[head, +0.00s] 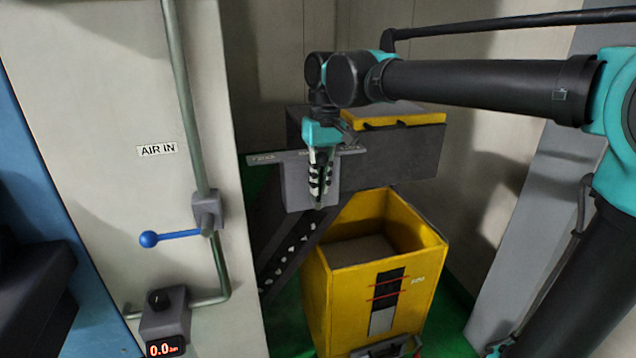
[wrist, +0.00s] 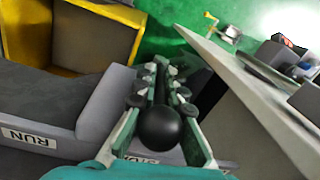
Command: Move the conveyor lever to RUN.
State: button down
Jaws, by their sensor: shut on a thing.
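The conveyor lever shows in the wrist view as a round black knob (wrist: 160,130) between my gripper's fingers, near their base. My gripper (head: 320,190) points down in front of the grey lever box (head: 293,190) and is shut on the lever. A RUN label (wrist: 28,137) lies well to the left of the knob there. Another label (wrist: 140,159) is partly covered by my gripper, close below the knob.
An open yellow bin (head: 340,292) stands below the dark conveyor (head: 405,160). A yellow-edged tray (head: 400,118) sits on top. On the left, a wall panel carries an AIR IN pipe with a blue-handled valve (head: 175,236) and a gauge reading 0.0 (head: 163,349).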

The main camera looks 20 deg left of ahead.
jog(key=shift+w+d+f+g+y, duration=0.15)
jog(key=shift+w+d+g+y, duration=0.25)
jog(key=shift+y, duration=0.5)
jog(key=shift+w+d+f+g+y, duration=0.2)
jog(key=shift+d+g+y, duration=0.25)
jog(key=shift+g+y, duration=0.35)
jog(key=shift+w+d+f+g+y, duration=0.2)
jog(key=shift+d+g+y, duration=0.25)
jog(key=shift+y, duration=0.55)
jog(key=c, duration=1.6)
grip_release()
jog(key=shift+w+d, duration=0.1)
jog(key=v, duration=1.2)
jog(key=shift+f, duration=0.1)
